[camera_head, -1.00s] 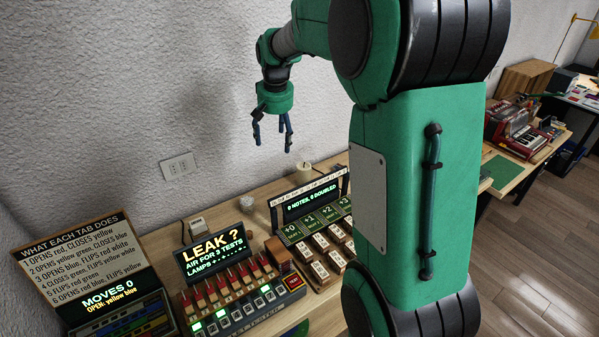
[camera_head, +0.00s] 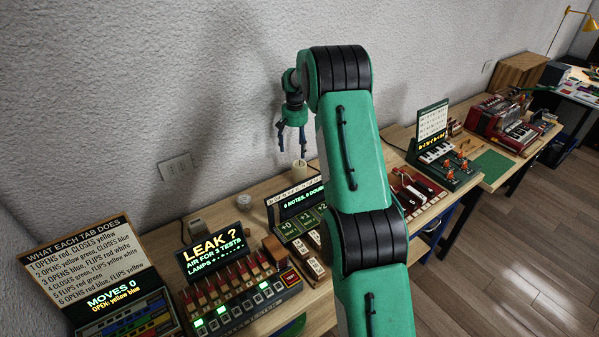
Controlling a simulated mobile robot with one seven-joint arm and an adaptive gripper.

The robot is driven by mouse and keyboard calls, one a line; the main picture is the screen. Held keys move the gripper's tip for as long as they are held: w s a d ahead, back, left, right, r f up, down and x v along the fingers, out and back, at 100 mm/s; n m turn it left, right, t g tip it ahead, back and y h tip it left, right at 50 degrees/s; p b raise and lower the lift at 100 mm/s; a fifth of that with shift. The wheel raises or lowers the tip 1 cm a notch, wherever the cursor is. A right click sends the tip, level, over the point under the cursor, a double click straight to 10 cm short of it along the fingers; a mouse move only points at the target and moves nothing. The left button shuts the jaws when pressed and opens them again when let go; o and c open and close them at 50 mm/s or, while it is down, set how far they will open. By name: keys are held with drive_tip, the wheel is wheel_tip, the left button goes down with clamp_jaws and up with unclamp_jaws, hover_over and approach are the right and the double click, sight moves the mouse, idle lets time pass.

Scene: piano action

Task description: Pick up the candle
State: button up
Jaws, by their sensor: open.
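The candle (camera_head: 299,171), a short cream cylinder, stands upright at the back of the bench near the wall. It is behind the panel with the green number keys. My gripper (camera_head: 292,148) is open and empty, with its fingers pointing down. In the picture its fingertips are just above and slightly left of the candle's top. The gap in depth is hard to judge, and I see no contact. The right finger comes close to the candle's top edge in the picture.
The number-key panel (camera_head: 299,203) stands in front of the candle. The LEAK tester (camera_head: 232,295) and a small whitish round item (camera_head: 243,203) are to the left.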

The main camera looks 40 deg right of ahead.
sight(299, 163)
drive_tip(key=d+f, duration=0.2)
drive_tip(key=f, duration=0.1)
drive_tip(key=shift+w+d, duration=0.2)
drive_tip(key=shift+w, duration=0.15)
drive_tip(key=shift+f, duration=0.1)
drive_tip(key=shift+f+b, duration=0.35)
drive_tip(key=shift+f, duration=3.9)
drive_tip(key=shift+f, duration=0.1)
drive_tip(key=shift+s+f+b, duration=0.15)
drive_tip(key=shift+f+b, duration=0.35)
drive_tip(key=shift+f, duration=2)
drive_tip(key=c, duration=1.5)
